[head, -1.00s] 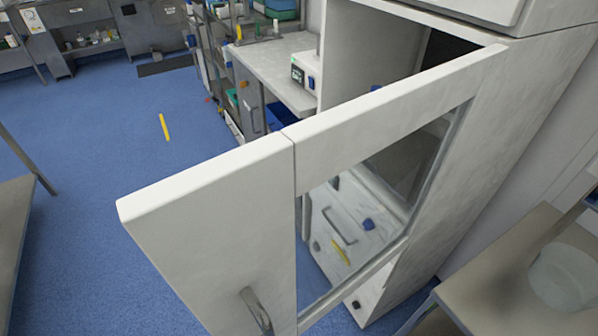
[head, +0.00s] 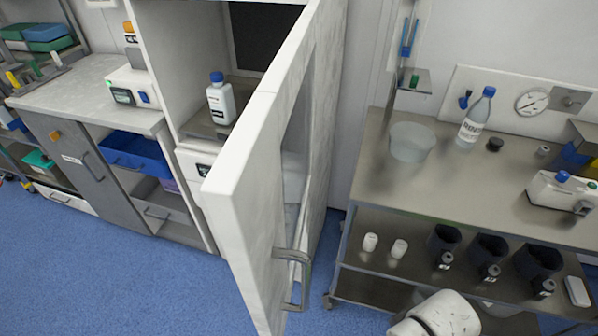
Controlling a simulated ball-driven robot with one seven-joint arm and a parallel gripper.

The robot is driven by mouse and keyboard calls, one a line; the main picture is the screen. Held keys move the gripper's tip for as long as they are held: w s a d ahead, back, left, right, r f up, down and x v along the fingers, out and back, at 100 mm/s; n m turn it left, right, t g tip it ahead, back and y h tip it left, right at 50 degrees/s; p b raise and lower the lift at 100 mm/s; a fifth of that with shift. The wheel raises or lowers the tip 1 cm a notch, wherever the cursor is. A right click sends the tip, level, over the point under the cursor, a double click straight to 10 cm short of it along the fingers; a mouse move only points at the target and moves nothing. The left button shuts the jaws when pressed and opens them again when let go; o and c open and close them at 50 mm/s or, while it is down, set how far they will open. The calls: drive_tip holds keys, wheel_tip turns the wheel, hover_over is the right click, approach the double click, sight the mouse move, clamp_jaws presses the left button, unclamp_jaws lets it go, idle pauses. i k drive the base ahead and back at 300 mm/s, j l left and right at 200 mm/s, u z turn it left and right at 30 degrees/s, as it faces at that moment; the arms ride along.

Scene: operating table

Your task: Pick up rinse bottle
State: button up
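A clear bottle with a blue cap and a white label (head: 472,127), whose lettering looks like "RINSE", stands upright on the steel table (head: 440,195) at the right, near the back wall. A translucent round tub (head: 412,143) stands just left of it. A second bottle, white with a blue cap (head: 221,101), stands upright inside the open cabinet. My gripper is not in view. A white rounded part at the bottom right looks like part of my arm.
The open cabinet door (head: 262,170) juts forward, left of the table. A dark round lid (head: 494,144) and a white device (head: 562,191) are on the tabletop. Its front middle is clear. White jars and dark holders fill the shelf below. Blue floor is free in front.

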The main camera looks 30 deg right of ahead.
sight(219, 95)
drive_tip(key=u, duration=0.5)
drive_tip(key=i+j+u, duration=0.1)
drive_tip(key=u, duration=0.85)
drive_tip(key=i+u, duration=0.1)
drive_tip(key=u, duration=0.85)
drive_tip(key=i+u, duration=0.1)
drive_tip(key=u, duration=0.35)
drive_tip(key=l+u, duration=0.1)
drive_tip(key=u, duration=0.4)
drive_tip(key=l+u, duration=0.25)
drive_tip(key=i+l+u, duration=0.1)
drive_tip(key=l+u, duration=0.15)
drive_tip(key=l+z, duration=0.75)
drive_tip(key=i+j, duration=0.05)
drive_tip(key=j, duration=0.05)
